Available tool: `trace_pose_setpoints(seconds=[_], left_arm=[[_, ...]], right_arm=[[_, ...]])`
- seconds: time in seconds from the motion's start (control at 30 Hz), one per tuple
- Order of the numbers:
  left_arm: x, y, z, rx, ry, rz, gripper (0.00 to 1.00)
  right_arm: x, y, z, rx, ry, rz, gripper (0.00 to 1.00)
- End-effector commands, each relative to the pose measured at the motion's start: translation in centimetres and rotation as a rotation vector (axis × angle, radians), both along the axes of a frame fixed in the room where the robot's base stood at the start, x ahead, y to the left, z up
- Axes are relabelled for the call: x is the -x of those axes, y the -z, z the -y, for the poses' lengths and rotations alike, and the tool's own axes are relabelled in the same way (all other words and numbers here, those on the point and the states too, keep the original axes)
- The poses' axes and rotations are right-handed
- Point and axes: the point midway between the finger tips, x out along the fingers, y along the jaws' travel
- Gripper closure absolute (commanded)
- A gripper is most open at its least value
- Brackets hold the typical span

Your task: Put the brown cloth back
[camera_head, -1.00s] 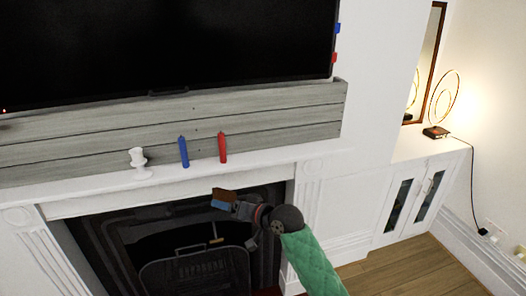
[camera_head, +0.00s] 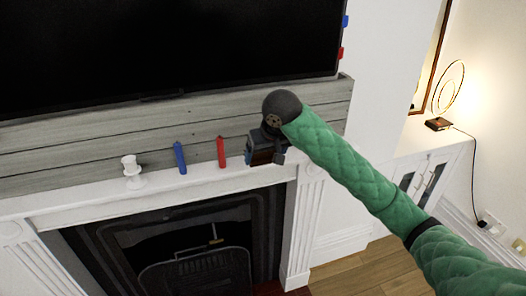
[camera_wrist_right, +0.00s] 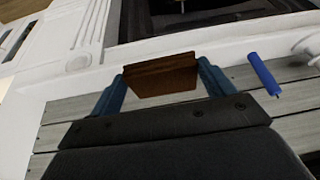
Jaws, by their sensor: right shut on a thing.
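My right gripper (camera_head: 264,152) is at the right part of the white mantel shelf (camera_head: 75,205), just right of the red candle (camera_head: 221,152). In the right wrist view, its two blue fingers are shut on the brown cloth (camera_wrist_right: 160,76), which looks like a small flat folded piece. In the head view the cloth is mostly hidden by the gripper, and I cannot tell whether it touches the shelf. My left gripper is not in view.
A blue candle (camera_head: 180,158) and a white candlestick (camera_head: 132,170) stand further left on the shelf. Grey boards (camera_head: 75,158) and a black TV (camera_head: 160,50) are behind and above. The fireplace (camera_head: 190,240) is below. A lamp (camera_head: 440,122) stands on the cabinet at right.

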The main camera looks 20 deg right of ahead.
Motion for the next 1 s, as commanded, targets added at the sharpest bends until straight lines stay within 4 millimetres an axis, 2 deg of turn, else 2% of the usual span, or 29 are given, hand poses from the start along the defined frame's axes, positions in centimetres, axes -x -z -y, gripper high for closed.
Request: trace_pose_setpoints(seconds=[0.1,0.27,0.4,0.47,0.8,1.0], left_arm=[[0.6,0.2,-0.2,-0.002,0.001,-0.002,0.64],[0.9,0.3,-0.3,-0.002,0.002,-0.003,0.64],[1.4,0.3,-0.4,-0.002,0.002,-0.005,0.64],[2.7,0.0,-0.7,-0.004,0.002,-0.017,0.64],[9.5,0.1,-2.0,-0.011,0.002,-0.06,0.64],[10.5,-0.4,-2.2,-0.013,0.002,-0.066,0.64]], right_arm=[[0.4,-1.6,1.9,0.033,0.049,-0.023,0.37],[-0.1,-1.8,2.7,0.042,0.072,-0.037,0.37],[-1.9,-0.5,2.9,0.04,0.074,-0.041,0.37],[-3.1,-0.4,3.2,0.042,0.075,-0.04,0.37],[-8.7,3.1,4.0,0.043,0.072,-0.038,0.37],[-10.7,4.6,4.2,0.043,0.071,-0.036,0.37]])
